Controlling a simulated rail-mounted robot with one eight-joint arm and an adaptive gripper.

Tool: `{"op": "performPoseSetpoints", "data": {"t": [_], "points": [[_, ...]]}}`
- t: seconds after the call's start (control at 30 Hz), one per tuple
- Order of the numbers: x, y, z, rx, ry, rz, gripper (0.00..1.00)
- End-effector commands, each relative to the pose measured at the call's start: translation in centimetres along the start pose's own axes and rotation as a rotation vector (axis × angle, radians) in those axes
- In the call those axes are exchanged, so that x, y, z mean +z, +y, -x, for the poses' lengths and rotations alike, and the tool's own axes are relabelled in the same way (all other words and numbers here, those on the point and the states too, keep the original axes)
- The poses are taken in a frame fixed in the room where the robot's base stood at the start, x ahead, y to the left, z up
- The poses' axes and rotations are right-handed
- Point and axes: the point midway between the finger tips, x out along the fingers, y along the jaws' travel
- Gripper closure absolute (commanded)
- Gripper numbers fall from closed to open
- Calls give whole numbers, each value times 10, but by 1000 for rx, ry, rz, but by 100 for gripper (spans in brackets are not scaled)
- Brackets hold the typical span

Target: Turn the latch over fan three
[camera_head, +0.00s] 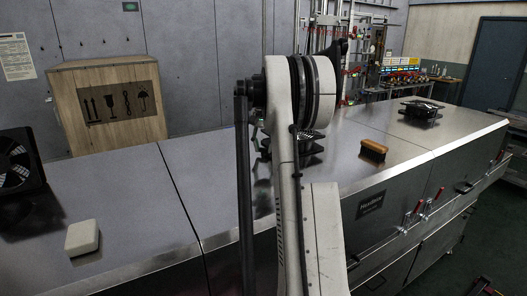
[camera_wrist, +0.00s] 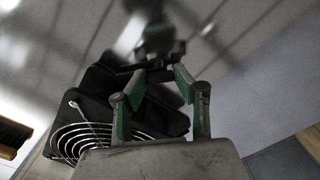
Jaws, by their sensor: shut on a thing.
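In the wrist view my gripper (camera_wrist: 156,70) has its two green-padded fingers closed together on a small dark part (camera_wrist: 158,48), which looks like the latch; it is blurred and its turn angle cannot be told. A black fan (camera_wrist: 92,108) with a round wire guard lies below and to the left of the fingers. In the head view a fan (camera_head: 310,134) shows partly behind my arm, which hides the gripper and the latch. Another fan (camera_head: 422,110) sits at the far right end of the steel top, and one (camera_head: 17,162) at the left edge.
The steel dryer top (camera_head: 205,165) runs across the head view. A white block (camera_head: 83,238) lies front left and a wooden brush (camera_head: 373,150) right of my arm. A wooden crate (camera_head: 108,100) stands behind. Red-handled clamps (camera_head: 413,214) line the front.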

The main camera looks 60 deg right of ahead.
Motion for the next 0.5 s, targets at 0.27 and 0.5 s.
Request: {"op": "performPoseSetpoints", "data": {"t": [0.27, 0.5], "points": [[0, 0, -1, 0, 1, 260, 99], [0, 0, 0, 0, 1, 468, 99]]}}
